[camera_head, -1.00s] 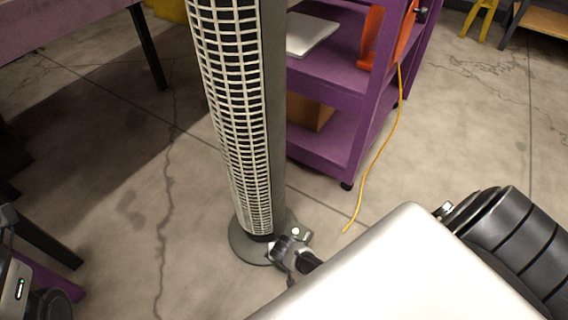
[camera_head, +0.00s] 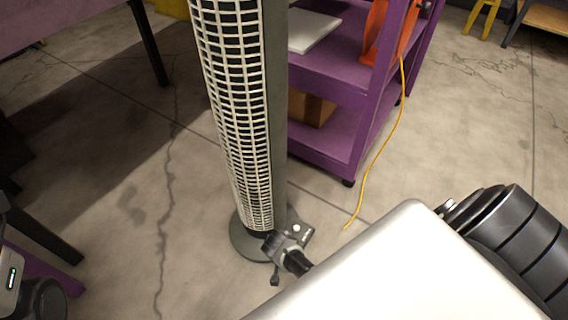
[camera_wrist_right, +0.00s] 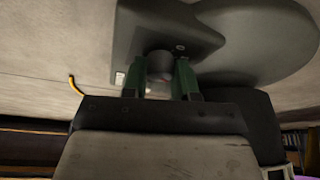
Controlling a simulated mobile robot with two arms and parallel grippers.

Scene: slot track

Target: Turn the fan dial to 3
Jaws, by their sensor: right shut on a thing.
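The tower fan (camera_head: 240,120) stands upright on a round grey base (camera_head: 243,240), with a white grille down its front. A grey control panel (camera_head: 302,233) with a small white spot juts from the base. My right gripper (camera_wrist_right: 159,78) is at this panel, its two green fingers on either side of a round grey dial (camera_wrist_right: 160,66). It is shut on the dial. In the head view my right gripper (camera_head: 272,243) covers the dial. The dial's numbers and pointer cannot be read. My left gripper is out of view; only part of my left arm shows at the left edge.
A purple shelf cart (camera_head: 335,140) stands right behind the fan, with an orange thing (camera_head: 385,35) and a yellow cord (camera_head: 375,170) hanging to the floor. A dark-legged table (camera_head: 70,25) is at upper left. The floor left of the fan is clear.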

